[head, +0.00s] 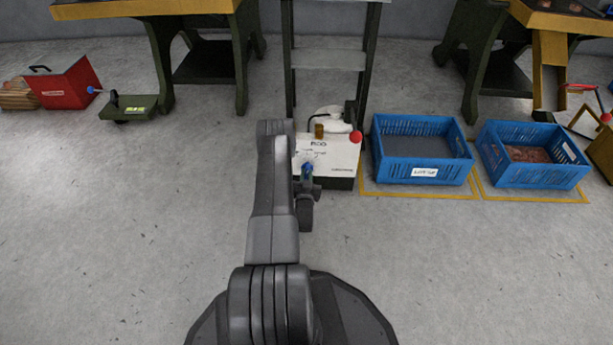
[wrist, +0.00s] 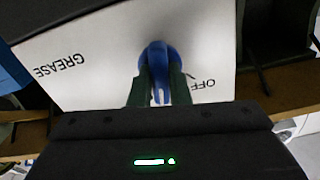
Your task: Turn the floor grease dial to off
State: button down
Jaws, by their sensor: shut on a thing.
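The grease dial (wrist: 157,56) is a blue knob on a white panel (wrist: 95,65). The word GREASE shows upside down at the panel's left, and OFF with a short dark mark shows to the right of the dial. In the wrist view the dial's grip part points down the picture, beside the OFF mark. My gripper (wrist: 158,84) is shut on the dial, one dark finger on each side. In the head view the dial (head: 307,169) sits on the front of a white box (head: 340,155), and my arm hides part of the box's left side.
A red ball-topped lever (head: 355,137) stands at the box's upper right. Blue crates (head: 418,173) and (head: 535,178) stand to the right inside yellow floor lines. A dark stand (head: 290,60) rises behind the box. The floor in front is clear.

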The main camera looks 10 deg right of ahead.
jog(key=n, duration=0.5)
jog(key=shift+n, duration=2.5)
jog(key=c, duration=1.4)
grip_release()
jog(key=shift+o, duration=0.2)
jog(key=p+v, duration=0.4)
jog(key=v, duration=1)
jog(key=shift+p, duration=0.3)
jog(key=shift+w, duration=0.15)
